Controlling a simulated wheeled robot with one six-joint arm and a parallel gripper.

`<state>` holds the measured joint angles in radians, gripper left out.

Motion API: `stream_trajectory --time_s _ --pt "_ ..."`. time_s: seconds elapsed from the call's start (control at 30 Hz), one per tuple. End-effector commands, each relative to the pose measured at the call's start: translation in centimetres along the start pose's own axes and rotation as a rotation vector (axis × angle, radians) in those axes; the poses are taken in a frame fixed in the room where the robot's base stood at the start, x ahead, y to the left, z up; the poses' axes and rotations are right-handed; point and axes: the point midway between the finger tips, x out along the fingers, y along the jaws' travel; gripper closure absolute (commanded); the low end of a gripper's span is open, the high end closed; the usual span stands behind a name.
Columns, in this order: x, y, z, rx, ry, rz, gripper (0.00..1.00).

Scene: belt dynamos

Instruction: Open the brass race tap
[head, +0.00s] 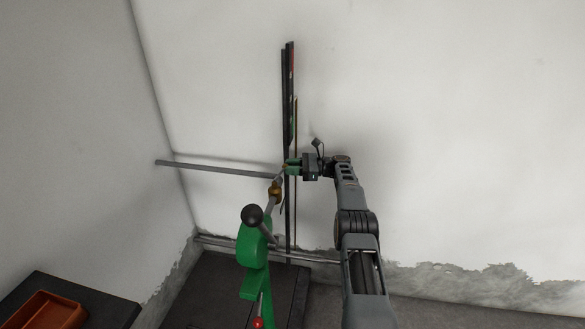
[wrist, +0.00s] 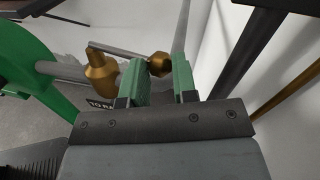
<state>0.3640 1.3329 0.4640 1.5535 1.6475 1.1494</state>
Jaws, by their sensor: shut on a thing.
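The brass tap (head: 275,191) sits on a grey pipe above the green machine. In the wrist view its brass body (wrist: 101,76) is left of my fingers. A thin lever (wrist: 119,51) runs from its top to a brass knob (wrist: 159,64) at the lever's end. My gripper (head: 287,167) is at the tap's upper right, its green fingers on either side of the knob. In the wrist view my gripper (wrist: 159,75) is shut on this knob. The near finger partly hides the tap body's right side. A dark label (wrist: 100,104), partly hidden, reads "TO RA".
The green machine (head: 254,250) has a black ball-ended lever (head: 252,215). A dark upright post (head: 288,120) stands right behind the gripper, with a thin brown rod (head: 296,190) beside it. A grey pipe (head: 220,168) runs left. An orange tray (head: 50,312) lies lower left.

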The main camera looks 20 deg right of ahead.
Motion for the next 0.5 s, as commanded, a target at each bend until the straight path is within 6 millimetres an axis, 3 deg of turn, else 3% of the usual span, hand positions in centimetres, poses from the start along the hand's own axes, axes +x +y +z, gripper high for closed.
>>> stream_trajectory --time_s 0.27,0.3,0.5 --pt "0.15 0.15 -0.23 0.005 0.001 0.006 1.0" --pt "0.15 0.15 -0.24 0.005 0.001 0.006 0.71" --pt "-0.06 0.08 -0.17 0.003 0.001 0.002 0.52"
